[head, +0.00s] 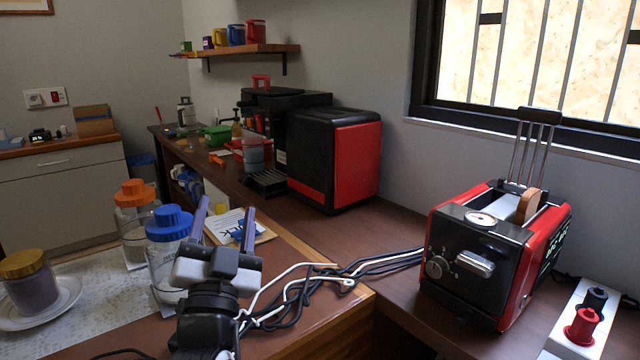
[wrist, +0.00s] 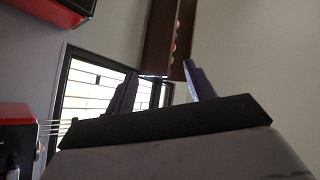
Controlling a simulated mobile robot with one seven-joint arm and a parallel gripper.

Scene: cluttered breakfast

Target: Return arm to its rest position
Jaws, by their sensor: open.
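My gripper (head: 223,222) is in the lower middle of the head view, with its two blue-purple fingers pointing up and spread apart. Nothing is between them. In the wrist view the gripper (wrist: 160,88) shows both fingers apart and empty, with the window and a brown shelf beyond them. In the head view the gripper is in front of a paper with a blue print and beside a glass jar with a blue lid (head: 170,222). Whether it touches the jar cannot be told.
A red and black toaster (head: 480,262) with a bread slice stands at the right. A power strip (head: 583,325) lies beside it. Cables (head: 330,275) cross the counter. An orange-lidded jar (head: 133,205) and a gold-lidded jar (head: 30,282) on a plate stand left. A coffee machine (head: 335,160) stands behind.

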